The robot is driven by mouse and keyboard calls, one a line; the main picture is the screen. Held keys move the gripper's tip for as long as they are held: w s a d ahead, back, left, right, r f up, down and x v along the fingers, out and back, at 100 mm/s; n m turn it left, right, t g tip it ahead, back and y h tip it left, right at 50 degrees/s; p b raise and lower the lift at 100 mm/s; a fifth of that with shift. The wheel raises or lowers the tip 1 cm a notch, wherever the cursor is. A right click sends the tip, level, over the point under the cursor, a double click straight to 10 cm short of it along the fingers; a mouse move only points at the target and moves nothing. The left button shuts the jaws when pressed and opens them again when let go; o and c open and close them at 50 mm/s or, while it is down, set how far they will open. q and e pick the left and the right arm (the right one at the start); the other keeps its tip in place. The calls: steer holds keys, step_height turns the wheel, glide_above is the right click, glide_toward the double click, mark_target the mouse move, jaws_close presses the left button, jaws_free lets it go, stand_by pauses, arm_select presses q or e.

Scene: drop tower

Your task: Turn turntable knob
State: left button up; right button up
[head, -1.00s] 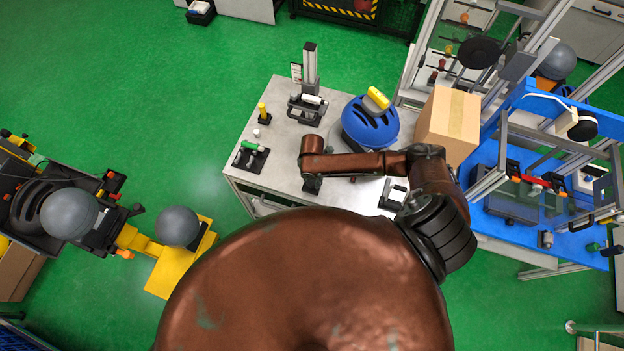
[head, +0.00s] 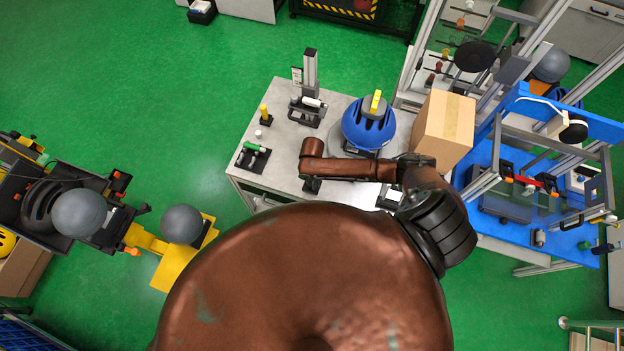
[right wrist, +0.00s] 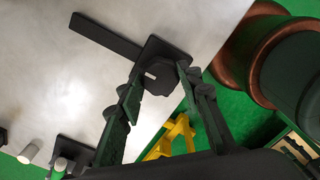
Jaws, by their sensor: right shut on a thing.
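The turntable knob (right wrist: 160,73) is a dark faceted knob on a black plate, seen in the right wrist view. A dark bar (right wrist: 106,36) runs from it across the table. My right gripper (right wrist: 162,78) has its two fingers on either side of the knob, shut on it. In the head view the right gripper (head: 311,185) is small, low over the table below my brown wrist, and the knob is hidden there. A blue helmet (head: 366,128) with a yellow block (head: 376,103) on top stands behind my forearm; its support is largely hidden. My left gripper is out of view.
The grey table (head: 275,180) holds a post stand (head: 309,75), a small green-handled item (head: 254,149) and a yellow peg (head: 264,113). A cardboard box (head: 444,128) stands right of the helmet. A blue bench (head: 527,245) with a metal frame is farther right.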

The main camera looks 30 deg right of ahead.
steer(key=o, duration=1.2)
steer(key=shift+c, duration=0.2)
steer(key=shift+r, duration=0.15)
step_height(320, 180, up, 12)
stand_by(0.3)
